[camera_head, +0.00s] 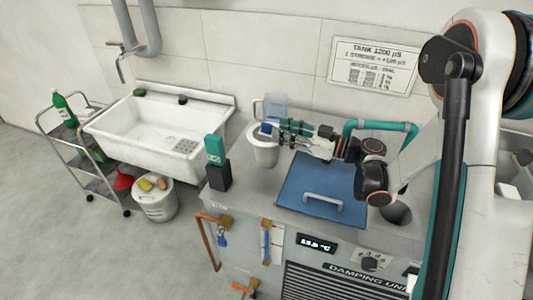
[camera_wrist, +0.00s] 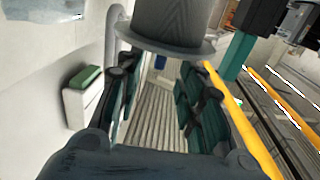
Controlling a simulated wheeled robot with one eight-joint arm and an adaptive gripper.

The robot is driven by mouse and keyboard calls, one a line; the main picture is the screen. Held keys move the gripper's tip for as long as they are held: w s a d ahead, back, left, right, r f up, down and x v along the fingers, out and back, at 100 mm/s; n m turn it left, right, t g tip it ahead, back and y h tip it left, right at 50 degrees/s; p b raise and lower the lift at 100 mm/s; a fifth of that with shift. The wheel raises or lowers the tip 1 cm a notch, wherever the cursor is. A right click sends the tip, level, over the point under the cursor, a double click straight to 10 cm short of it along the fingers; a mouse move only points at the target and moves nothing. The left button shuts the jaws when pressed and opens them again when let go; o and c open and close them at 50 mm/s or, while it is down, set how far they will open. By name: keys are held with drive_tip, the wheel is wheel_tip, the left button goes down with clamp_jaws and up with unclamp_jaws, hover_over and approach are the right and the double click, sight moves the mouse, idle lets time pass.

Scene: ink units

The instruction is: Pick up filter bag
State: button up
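I cannot pick out the filter bag for certain. A grey, woven-looking cylinder with a wide flange (camera_wrist: 172,22) is at the top of the wrist view and may be it; its upper end is cut off. My gripper (camera_head: 272,128) is in front of the wall, its fingers reaching left over a white pot (camera_head: 264,153) on the worktop. A small blue piece (camera_head: 266,128) shows at the fingertips. In the wrist view, the gripper's two fingers (camera_wrist: 160,85) are spread, with the flange beyond their tips. I see nothing clamped between them.
A clear jug (camera_head: 275,104) stands behind the pot. A teal-and-black bottle-like item (camera_head: 216,160) stands at the worktop's left edge. A blue lid with a handle (camera_head: 305,184) lies right of the pot. A sink (camera_head: 160,130) and trolley (camera_head: 88,150) are to the left.

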sight(267, 124)
drive_tip(key=shift+b+x, duration=1.1)
drive_tip(key=shift+x, duration=1.9)
drive_tip(key=shift+r, duration=0.15)
clamp_jaws()
